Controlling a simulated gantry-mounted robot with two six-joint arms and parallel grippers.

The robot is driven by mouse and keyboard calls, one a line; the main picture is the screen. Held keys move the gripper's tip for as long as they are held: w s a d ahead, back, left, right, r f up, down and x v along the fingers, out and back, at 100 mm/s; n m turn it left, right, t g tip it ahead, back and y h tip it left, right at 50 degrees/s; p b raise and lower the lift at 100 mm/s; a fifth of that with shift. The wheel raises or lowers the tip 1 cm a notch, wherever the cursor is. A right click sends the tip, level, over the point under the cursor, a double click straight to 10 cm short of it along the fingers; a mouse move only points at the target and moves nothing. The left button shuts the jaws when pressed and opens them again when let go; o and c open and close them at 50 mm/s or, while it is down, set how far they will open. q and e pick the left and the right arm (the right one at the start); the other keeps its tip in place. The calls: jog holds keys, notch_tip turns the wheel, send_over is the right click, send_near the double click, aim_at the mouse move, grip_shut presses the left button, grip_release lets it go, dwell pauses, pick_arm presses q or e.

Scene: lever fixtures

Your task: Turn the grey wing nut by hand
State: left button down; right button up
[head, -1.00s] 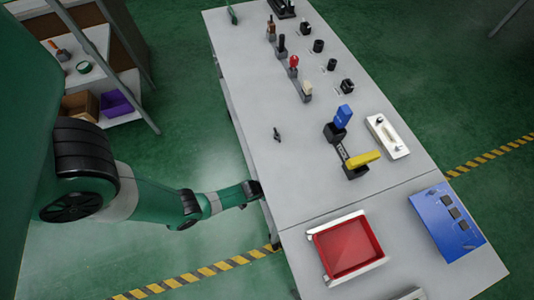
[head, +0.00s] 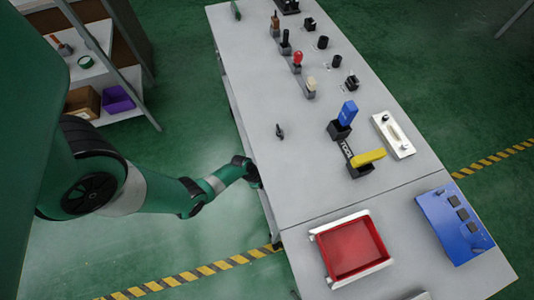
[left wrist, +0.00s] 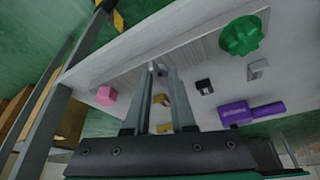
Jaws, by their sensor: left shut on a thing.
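In the left wrist view, the two long grey fingers of my left gripper (left wrist: 159,72) reach to a pale panel and are nearly together at their tips. A small grey piece, the grey wing nut (left wrist: 153,67), shows between the tips and is mostly hidden by them. My left gripper is shut on it. In the head view my left gripper (head: 256,181) is at the left side of the table, and the wing nut is hidden there. My right gripper is in neither view now.
Around the fingers on the panel are a green knob (left wrist: 241,36), a purple handle (left wrist: 252,112), a pink block (left wrist: 106,96) and small black and yellow pieces. On the tabletop stand a blue lever (head: 347,112), a yellow lever (head: 369,157) and a red tray (head: 350,247).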

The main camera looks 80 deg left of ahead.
pick_arm(q)
jog(key=shift+a+m+g+h+p, duration=0.15)
jog(key=shift+m+g+h+p, duration=0.35)
jog(key=shift+m, duration=1.1)
jog(key=shift+f, duration=0.1)
jog(key=c, duration=0.8)
grip_release()
jog(key=shift+o, duration=0.2)
jog(key=p+v, duration=1.1)
jog(key=shift+s+a+r, duration=0.15)
jog(key=shift+a+r, duration=0.05)
jog(key=shift+r, duration=0.1)
